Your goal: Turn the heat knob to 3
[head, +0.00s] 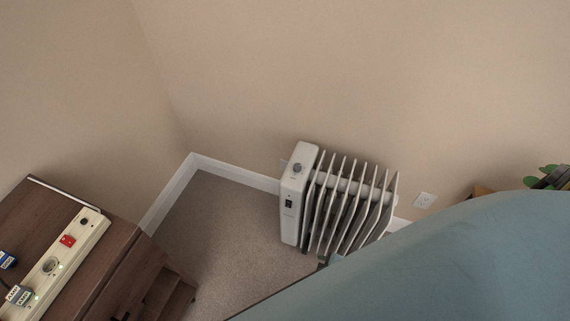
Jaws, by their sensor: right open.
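A white oil-filled radiator heater (291,221) stands upright on the carpet near the wall corner. Its grey round heat knob (297,168) sits near the top of the control end and faces up toward me. The number it points at is too small to read. A small dark switch (289,203) is below the knob. My left gripper is out of view.
A brown wooden cabinet (112,242) stands at the left with a white power strip (85,242) on top. A large smooth blue-grey surface (480,260) fills the lower right. A wall outlet (425,200) is right of the heater. Bare carpet (235,250) lies between cabinet and heater.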

